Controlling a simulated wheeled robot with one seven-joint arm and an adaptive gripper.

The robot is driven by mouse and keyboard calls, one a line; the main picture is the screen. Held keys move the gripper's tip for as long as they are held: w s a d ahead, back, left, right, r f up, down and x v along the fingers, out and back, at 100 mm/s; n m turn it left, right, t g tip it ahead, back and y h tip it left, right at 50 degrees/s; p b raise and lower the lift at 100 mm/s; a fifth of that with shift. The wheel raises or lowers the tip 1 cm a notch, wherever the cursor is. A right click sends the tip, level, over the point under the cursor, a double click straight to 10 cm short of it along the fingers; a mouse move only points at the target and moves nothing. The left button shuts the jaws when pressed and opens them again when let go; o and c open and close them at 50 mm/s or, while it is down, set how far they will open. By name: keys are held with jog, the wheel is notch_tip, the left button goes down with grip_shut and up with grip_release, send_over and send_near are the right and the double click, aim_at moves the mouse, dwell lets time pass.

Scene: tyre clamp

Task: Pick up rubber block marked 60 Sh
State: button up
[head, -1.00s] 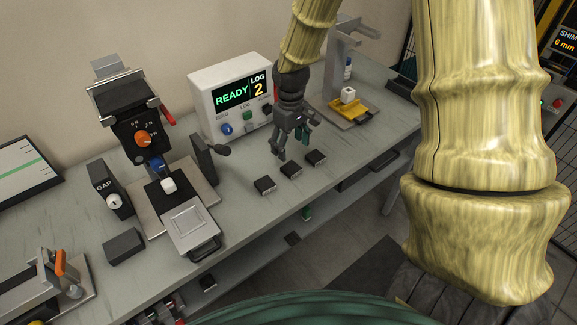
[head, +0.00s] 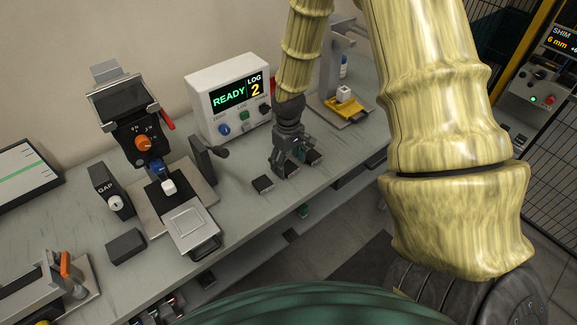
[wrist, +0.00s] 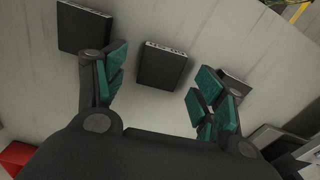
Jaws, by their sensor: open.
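Several small black blocks lie in a row on the grey bench: a left one (head: 263,184), one mostly hidden behind my gripper (head: 287,168), and a right one (head: 315,158). In the wrist view, a middle block (wrist: 162,68) lies between my open fingers, apart from both green pads. Another block (wrist: 84,27) lies beyond the left finger, and a third (wrist: 236,84) is partly hidden behind the right finger.
A white READY display box (head: 230,97) stands behind the blocks. A stand with a yellow tray (head: 347,110) is at the right. The bench's front edge runs close to the blocks.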

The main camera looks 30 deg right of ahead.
jog(key=shift+f, duration=0.85)
jog(key=c, duration=1.1)
jog(key=shift+r, duration=0.1)
